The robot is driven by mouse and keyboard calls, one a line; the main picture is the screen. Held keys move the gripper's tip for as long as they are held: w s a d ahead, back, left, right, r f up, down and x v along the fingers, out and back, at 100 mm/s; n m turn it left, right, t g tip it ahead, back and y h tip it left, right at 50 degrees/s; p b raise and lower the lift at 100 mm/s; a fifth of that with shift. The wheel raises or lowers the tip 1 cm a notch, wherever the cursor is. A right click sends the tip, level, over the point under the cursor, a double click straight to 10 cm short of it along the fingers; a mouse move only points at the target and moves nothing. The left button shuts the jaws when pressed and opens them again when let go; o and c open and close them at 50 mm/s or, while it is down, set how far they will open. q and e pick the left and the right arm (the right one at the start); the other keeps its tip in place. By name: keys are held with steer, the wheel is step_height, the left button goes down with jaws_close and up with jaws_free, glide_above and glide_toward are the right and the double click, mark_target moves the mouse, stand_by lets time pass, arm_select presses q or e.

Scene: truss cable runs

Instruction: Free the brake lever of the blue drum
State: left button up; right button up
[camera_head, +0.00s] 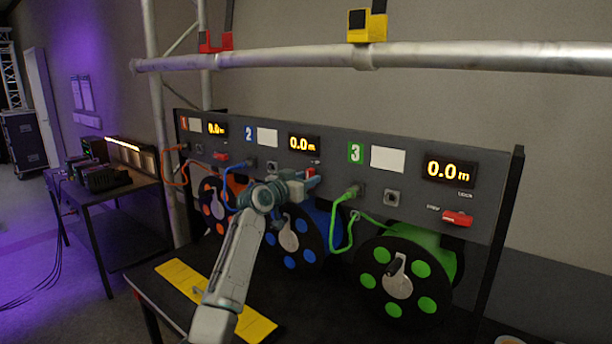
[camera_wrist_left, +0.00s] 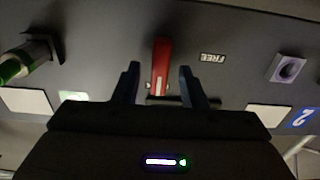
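The blue drum (camera_head: 317,228) is the middle of three drums under the panel, partly hidden by my left arm. Its red brake lever (camera_head: 311,171) is on panel section 2, below the 0.0 m display. My left gripper (camera_head: 304,182) is at this lever. In the left wrist view, which is upside down, the red lever (camera_wrist_left: 161,62) stands between the two open fingers (camera_wrist_left: 160,80), with a visible gap on each side. A FREE label (camera_wrist_left: 212,58) is to the right of the lever there. My right gripper is not in view.
The green drum (camera_head: 405,275) with its red lever (camera_head: 457,218) is to the right, and the orange drum (camera_head: 213,205) to the left. A green cable (camera_head: 337,222) hangs right of my gripper. A truss bar (camera_head: 270,58) crosses above the panel.

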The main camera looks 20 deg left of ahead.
arm_select(q)
steer(key=shift+w+d, duration=0.1)
steer(key=shift+w, duration=0.05)
steer(key=shift+c, duration=0.2)
jaws_close()
